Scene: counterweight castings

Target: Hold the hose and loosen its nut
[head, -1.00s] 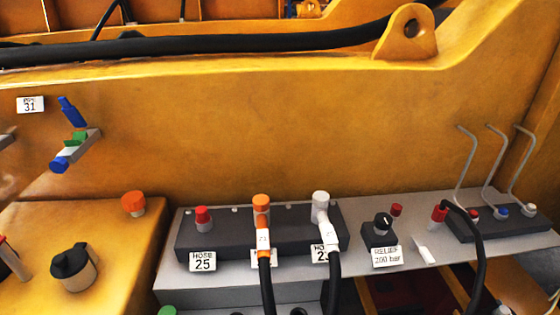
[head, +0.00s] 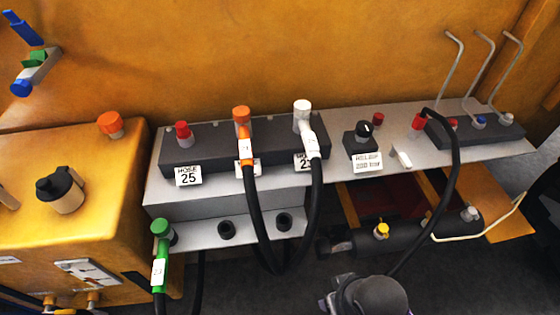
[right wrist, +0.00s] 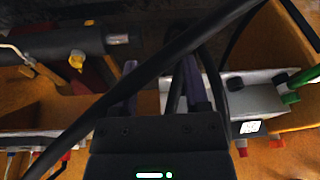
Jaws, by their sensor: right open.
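Orange-ended (head: 242,145) and white-ended (head: 305,125) black hoses hang from the dark block (head: 205,155), joining in a low loop. A green-ended hose (head: 160,250) is on the lower grey ledge; green fittings show in the right wrist view (right wrist: 292,88). A red-ended black hose (head: 455,175) curves down toward my right wrist at the bottom of the head view. My right gripper (right wrist: 160,75) is open, with purple fingers. A thick black hose (right wrist: 90,125) crosses in front of it; I cannot tell whether any hose lies between the fingers. My left gripper is out of view.
A HOSE 25 plate (head: 188,176) marks a red cap (head: 183,130). A relief knob (head: 363,132) stands right of the white hose. Bent grey rods (head: 480,70) rise at the right. A dark cylinder with a yellow cap (head: 381,231) lies below the shelf.

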